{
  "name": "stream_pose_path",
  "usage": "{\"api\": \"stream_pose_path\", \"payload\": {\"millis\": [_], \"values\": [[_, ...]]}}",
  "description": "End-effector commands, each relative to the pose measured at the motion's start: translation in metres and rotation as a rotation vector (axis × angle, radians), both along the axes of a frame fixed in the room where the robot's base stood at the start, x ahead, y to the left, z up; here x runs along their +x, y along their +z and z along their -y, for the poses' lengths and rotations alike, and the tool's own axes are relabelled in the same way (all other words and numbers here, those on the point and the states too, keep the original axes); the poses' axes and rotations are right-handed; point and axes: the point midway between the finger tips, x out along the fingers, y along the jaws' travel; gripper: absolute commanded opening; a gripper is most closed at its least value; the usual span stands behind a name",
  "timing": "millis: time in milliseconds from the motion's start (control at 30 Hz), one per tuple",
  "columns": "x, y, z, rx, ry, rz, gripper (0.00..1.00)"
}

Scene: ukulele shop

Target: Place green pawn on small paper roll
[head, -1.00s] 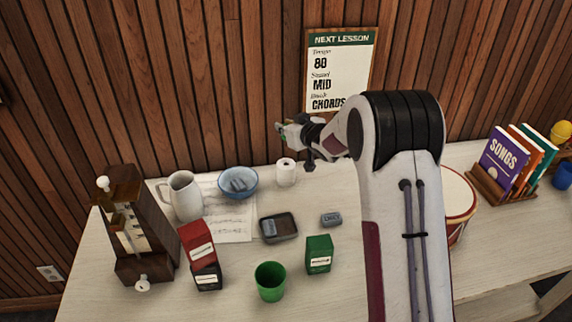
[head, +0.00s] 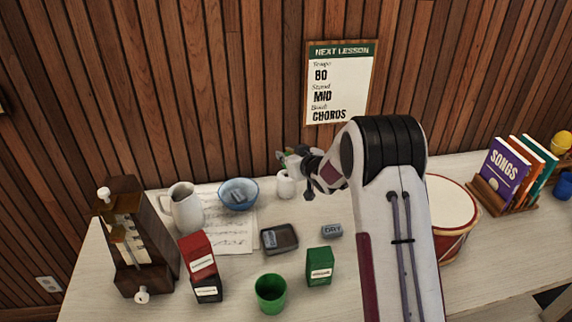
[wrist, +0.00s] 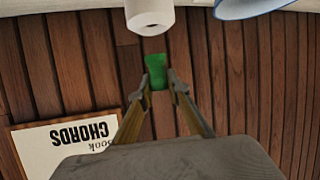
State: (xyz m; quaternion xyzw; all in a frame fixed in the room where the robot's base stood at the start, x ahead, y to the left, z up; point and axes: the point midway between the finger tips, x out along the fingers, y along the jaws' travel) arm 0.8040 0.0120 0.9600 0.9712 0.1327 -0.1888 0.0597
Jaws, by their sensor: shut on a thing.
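My gripper (wrist: 160,84) is shut on the green pawn (wrist: 156,72), which shows between the fingertips in the wrist view. In the head view my gripper (head: 288,157) hangs at the back of the table, by the upper part of the small white paper roll (head: 286,187). The roll stands upright and is partly covered by the gripper there. The roll also shows at the top of the wrist view (wrist: 150,17), just beyond the pawn. I cannot tell whether pawn and roll touch.
A blue bowl (head: 238,192) stands just left of the roll, with a white pitcher (head: 187,208) beyond it. A dark tray (head: 279,249), a grey block (head: 332,231), a green box (head: 319,265) and a green cup (head: 271,294) are in front. The wood wall (head: 230,90) is close behind.

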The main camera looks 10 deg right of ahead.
Motion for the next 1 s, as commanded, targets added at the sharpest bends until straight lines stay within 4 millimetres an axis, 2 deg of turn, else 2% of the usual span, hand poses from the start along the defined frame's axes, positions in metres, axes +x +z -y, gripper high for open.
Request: {"api": "stream_pose_path", "payload": {"millis": [267, 700, 1000], "values": [[0.0, -0.002, 0.0, 0.001, 0.0, -0.001, 0.04], [0.0, -0.037, 0.0, 0.0, 0.0, -0.001, 0.04], [0.0, -0.037, 0.0, 0.0, 0.0, 0.0, 0.04]]}}
